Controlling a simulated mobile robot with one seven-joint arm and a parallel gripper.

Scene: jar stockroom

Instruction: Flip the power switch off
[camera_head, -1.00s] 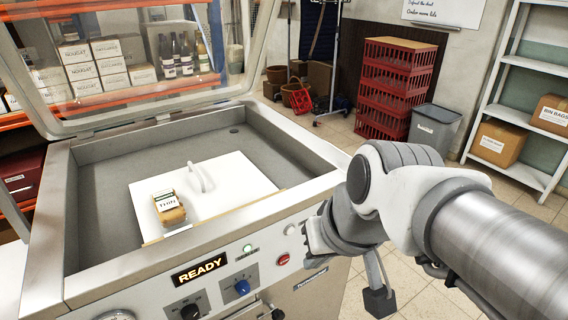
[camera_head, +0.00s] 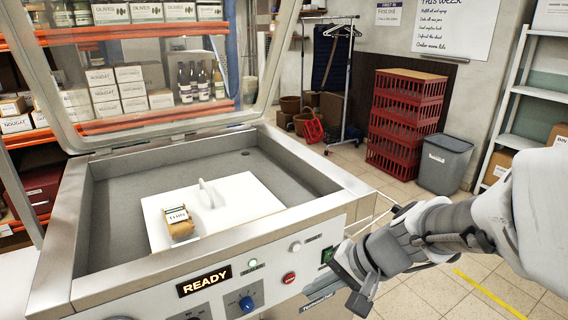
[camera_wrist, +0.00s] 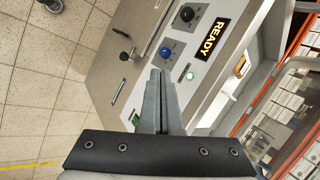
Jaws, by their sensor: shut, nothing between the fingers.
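The power switch (camera_head: 327,255) is a small green rocker at the right end of the machine's front panel. It also shows in the wrist view as a green patch (camera_wrist: 136,120), left of my fingers and partly hidden. My gripper (camera_head: 350,284) is in front of the panel's right end, close to the switch. In the wrist view my gripper (camera_wrist: 158,73) has its two fingers together, with nothing between them. I cannot tell whether the fingers touch the panel.
The machine (camera_head: 200,262) has a lit READY display (camera_head: 204,281), a blue knob (camera_head: 246,304), a glowing green lamp (camera_head: 253,264) and a red button (camera_head: 289,278). Its clear lid (camera_head: 160,140) stands raised. A labelled pack (camera_head: 181,222) lies inside. Red crates (camera_head: 404,122) stand behind on open floor.

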